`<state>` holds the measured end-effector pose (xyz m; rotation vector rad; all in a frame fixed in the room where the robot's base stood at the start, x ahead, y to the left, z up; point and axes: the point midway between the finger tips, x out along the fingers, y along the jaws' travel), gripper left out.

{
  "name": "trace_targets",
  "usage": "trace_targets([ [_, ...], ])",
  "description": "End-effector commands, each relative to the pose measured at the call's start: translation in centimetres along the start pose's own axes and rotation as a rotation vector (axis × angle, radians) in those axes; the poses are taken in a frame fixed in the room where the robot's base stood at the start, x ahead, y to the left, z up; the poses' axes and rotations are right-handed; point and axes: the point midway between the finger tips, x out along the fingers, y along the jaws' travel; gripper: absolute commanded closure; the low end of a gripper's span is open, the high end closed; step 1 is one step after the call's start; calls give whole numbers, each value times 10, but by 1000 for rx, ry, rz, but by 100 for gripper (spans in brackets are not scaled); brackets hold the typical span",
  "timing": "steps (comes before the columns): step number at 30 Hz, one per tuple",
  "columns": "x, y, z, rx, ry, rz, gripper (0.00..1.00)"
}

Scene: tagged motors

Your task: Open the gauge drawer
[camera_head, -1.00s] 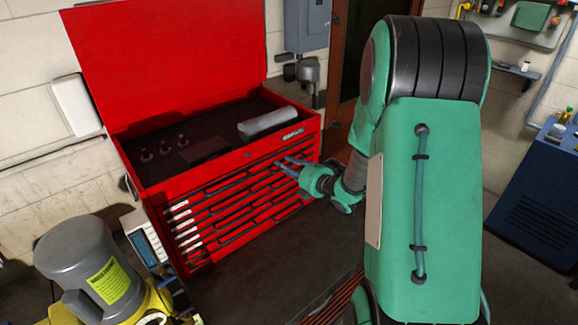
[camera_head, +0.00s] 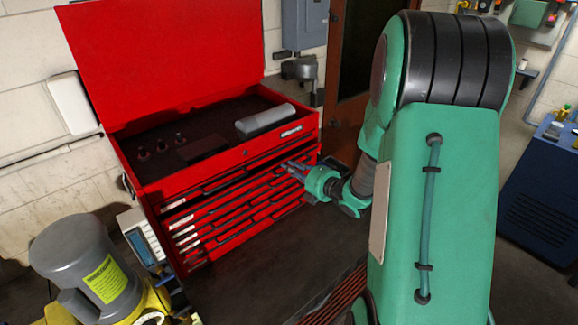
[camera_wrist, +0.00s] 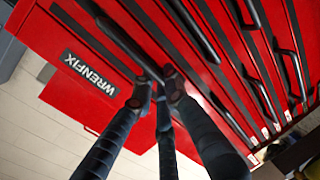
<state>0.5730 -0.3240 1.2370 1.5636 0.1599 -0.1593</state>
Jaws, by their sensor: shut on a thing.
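The red tool chest (camera_head: 215,125) has its lid up and several long drawers in its front, with black handles and white end labels too small to read. The top drawer (camera_head: 232,182) stands slightly out, with a dark gap above it. My gripper (camera_head: 294,168) is at the right part of this drawer's front. In the wrist view the fingers (camera_wrist: 156,88) are shut on the black bar handle (camera_wrist: 128,46), close to the WRENFIX panel (camera_wrist: 92,78). I cannot read which drawer is the gauge drawer.
A grey motor (camera_head: 80,258) with a yellow tag stands at the lower left, beside a small meter box (camera_head: 140,238). The dark bench top (camera_head: 265,262) before the chest is mostly clear. A blue cabinet (camera_head: 545,200) stands at the far right.

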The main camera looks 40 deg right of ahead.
Motion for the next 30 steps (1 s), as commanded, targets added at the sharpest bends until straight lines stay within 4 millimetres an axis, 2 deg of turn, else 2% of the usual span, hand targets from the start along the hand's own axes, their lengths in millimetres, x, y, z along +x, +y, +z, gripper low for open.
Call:
trace_targets([
  [15, -96, -20, 2, -1, -6, 1, 100],
  [30, -179, -37, 1, 0, -4, 0, 100],
])
